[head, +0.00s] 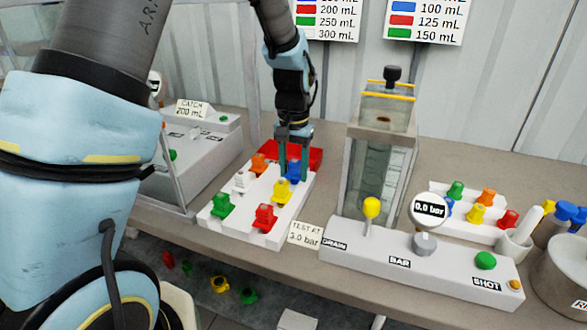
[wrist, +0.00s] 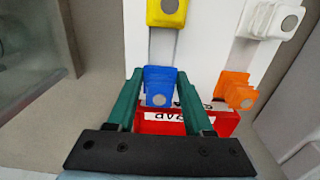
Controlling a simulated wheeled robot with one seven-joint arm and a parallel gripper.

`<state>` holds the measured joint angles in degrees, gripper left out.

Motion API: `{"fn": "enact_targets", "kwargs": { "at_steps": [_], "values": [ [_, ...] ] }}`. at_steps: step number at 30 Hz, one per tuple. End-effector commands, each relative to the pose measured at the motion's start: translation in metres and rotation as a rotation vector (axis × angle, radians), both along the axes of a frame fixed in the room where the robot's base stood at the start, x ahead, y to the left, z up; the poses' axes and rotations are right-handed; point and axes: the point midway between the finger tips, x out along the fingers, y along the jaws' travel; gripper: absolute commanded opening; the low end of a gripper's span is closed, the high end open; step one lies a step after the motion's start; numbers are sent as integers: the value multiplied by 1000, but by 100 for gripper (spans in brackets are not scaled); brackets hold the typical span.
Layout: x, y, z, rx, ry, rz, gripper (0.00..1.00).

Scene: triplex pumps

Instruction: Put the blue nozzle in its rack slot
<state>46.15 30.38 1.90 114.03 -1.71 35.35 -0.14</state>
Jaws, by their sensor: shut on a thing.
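The blue nozzle (head: 292,169) is between the fingers of my gripper (head: 293,173), which is shut on it.
The rack also holds orange (head: 258,164), white (head: 240,182), green (head: 222,205) and red (head: 265,217) nozzles. A red box (head: 316,156) lies just behind the rack. A glass-walled test stand (head: 378,170) stands to the right, and a grey catch unit (head: 190,160) to the left.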

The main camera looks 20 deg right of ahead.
Motion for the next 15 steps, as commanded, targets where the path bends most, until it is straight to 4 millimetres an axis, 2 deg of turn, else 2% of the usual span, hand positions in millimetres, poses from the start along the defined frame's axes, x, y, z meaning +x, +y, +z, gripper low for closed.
{"fn": "enact_targets", "kwargs": {
  "at_steps": [1,7,8,15],
  "values": [
    [-1,1,-7,4,4,0,0],
    [-2,2,-13,6,7,0,0],
    [-2,2,-14,7,7,0,52],
    [-3,3,-13,7,7,0,80]
  ]
}}
